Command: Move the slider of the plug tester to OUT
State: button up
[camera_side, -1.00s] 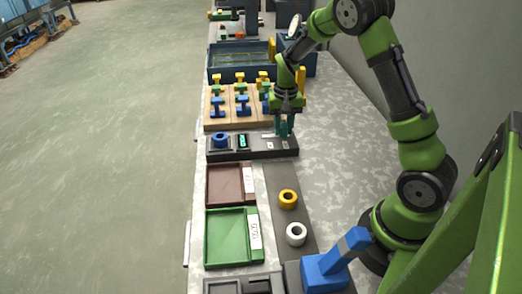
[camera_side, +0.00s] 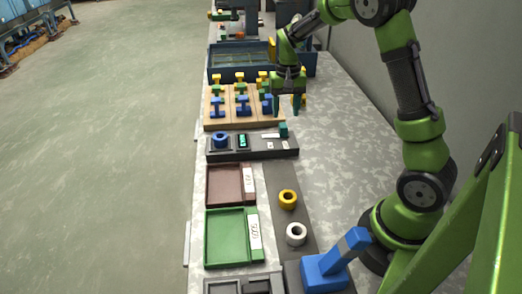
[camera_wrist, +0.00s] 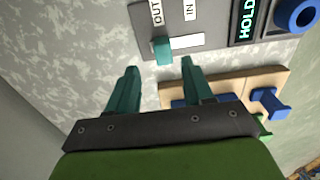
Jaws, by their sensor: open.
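The plug tester (camera_side: 236,153) is a dark box on the bench in the side view. Its teal slider knob (camera_wrist: 161,51) sits at the OUT-label end of the white slot (camera_wrist: 189,41) in the wrist view, and the slot is bare toward IN. The knob also shows at the tester's right end in the side view (camera_side: 284,130). The display (camera_wrist: 245,20) reads HOLD. A blue ring (camera_wrist: 295,12) sits beside it. My gripper (camera_side: 286,111) is open and empty, raised above and just behind the knob; its spread fingers also show in the wrist view (camera_wrist: 158,72).
Behind the tester stands a wooden rack (camera_side: 229,119) with blue, green and yellow pieces, close to my gripper. In front are a brown tray (camera_side: 226,201), a green tray (camera_side: 211,259), a yellow ring (camera_side: 288,199) and a white ring (camera_side: 296,233). The bench right of the tester is clear.

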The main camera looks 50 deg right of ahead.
aim_at(285, 128)
notch_tip(285, 128, up, 11)
jog(key=shift+f, duration=0.15)
jog(key=s+a+r+n+t+y, duration=0.2)
jog(key=s+a+n+t, duration=0.3)
jog(key=s+a, duration=1.1)
jog(key=shift+s+a+r+t, duration=0.25)
jog(key=shift+a+r+t, duration=0.35)
jog(key=shift+a+t, duration=0.6)
